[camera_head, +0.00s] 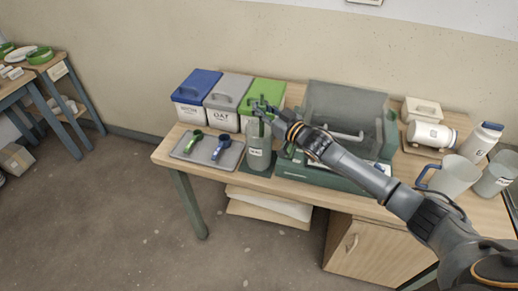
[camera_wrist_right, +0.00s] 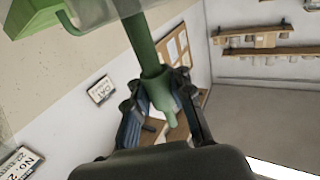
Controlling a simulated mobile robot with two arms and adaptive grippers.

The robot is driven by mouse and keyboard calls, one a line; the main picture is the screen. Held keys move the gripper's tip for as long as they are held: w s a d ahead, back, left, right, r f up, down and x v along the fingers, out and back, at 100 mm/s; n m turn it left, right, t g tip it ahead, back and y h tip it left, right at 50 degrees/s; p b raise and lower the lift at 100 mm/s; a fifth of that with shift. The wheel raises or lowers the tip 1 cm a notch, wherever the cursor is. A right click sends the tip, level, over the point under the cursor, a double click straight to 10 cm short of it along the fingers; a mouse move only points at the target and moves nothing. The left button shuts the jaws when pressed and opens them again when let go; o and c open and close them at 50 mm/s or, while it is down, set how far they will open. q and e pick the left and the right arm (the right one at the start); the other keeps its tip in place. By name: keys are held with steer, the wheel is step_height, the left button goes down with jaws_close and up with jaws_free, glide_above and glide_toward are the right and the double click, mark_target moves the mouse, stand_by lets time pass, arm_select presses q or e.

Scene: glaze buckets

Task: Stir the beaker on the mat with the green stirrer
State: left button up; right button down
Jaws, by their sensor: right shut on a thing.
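A grey beaker (camera_head: 259,153) with a white label stands upright on a small dark green mat (camera_head: 257,171) near the table's front edge. My right gripper (camera_head: 264,112) is at the beaker's top, its arm reaching in from the right. In the right wrist view, my right gripper (camera_wrist_right: 163,95) is shut on the green stirrer (camera_wrist_right: 146,55), a round green rod with a thinner end. The stirrer's far end runs up to a pale translucent thing at the top edge. How deep the stirrer sits in the beaker is hidden in the head view. My left gripper is not in view.
Bins with blue (camera_head: 197,84), grey (camera_head: 230,88) and green (camera_head: 268,92) lids stand behind. A grey tray (camera_head: 182,153) with a green scoop and a blue scoop is left. A dark green machine (camera_head: 345,105) is close right, with jugs and jars beyond.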

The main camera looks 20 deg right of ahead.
steer(key=shift+s+a, duration=0.1)
steer(key=shift+a, duration=0.45)
steer(key=shift+r, duration=0.1)
step_height(320, 180, up, 16)
steer(key=p, duration=1.4)
stand_by(0.4)
steer(key=shift+r, duration=0.2)
stand_by(0.8)
steer(key=shift+r+p, duration=1.15)
steer(key=shift+r, duration=0.75)
